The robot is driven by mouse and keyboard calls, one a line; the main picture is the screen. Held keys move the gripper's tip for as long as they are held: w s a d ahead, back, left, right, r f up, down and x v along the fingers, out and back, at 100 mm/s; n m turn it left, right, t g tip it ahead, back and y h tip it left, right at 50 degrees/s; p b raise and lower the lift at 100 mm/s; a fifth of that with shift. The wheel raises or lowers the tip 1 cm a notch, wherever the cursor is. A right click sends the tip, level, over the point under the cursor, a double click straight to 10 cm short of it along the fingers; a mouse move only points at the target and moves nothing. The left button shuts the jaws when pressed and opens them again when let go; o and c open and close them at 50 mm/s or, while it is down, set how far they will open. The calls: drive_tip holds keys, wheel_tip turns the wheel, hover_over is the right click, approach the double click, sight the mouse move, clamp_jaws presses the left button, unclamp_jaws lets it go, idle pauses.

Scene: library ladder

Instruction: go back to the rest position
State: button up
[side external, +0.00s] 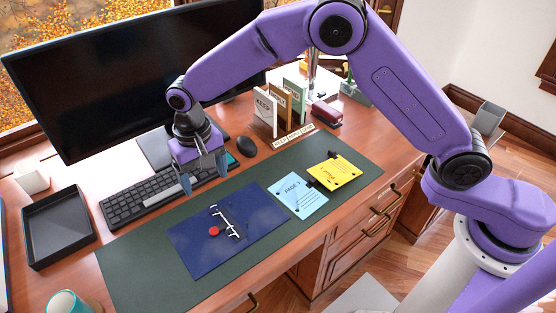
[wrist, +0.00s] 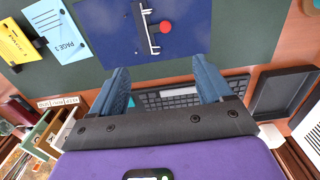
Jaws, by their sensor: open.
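My gripper (side external: 205,178) is open and empty, held above the keyboard in the side view. In the wrist view my gripper (wrist: 163,85) shows two blue fingers spread apart, with the keyboard between and beyond them. A dark blue folder (side external: 262,215) lies on the green desk mat (side external: 125,262), with a metal clip (side external: 229,222) and a red round piece (side external: 214,231) on it. The folder (wrist: 180,40) also shows at the top of the wrist view, apart from the fingers.
A keyboard (side external: 122,207), mouse (side external: 246,146) and monitor (side external: 100,90) stand behind the mat. A black tray (side external: 57,226) is at the left. A blue page (side external: 298,193) and yellow page (side external: 335,172) lie at the right. Upright card sorters (side external: 265,108) and a red stapler (side external: 326,114) are behind.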

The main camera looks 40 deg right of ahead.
drive_tip(key=s+d+r+n, duration=0.6)
drive_tip(key=s+d+r, duration=0.3)
drive_tip(key=s+d, duration=0.45)
drive_tip(key=s+d+n, duration=0.6)
drive_tip(key=s+d, duration=1)
drive_tip(key=s, duration=0.1)
drive_tip(key=shift+s+d+r+n, duration=0.25)
drive_tip(key=shift+n, duration=0.05)
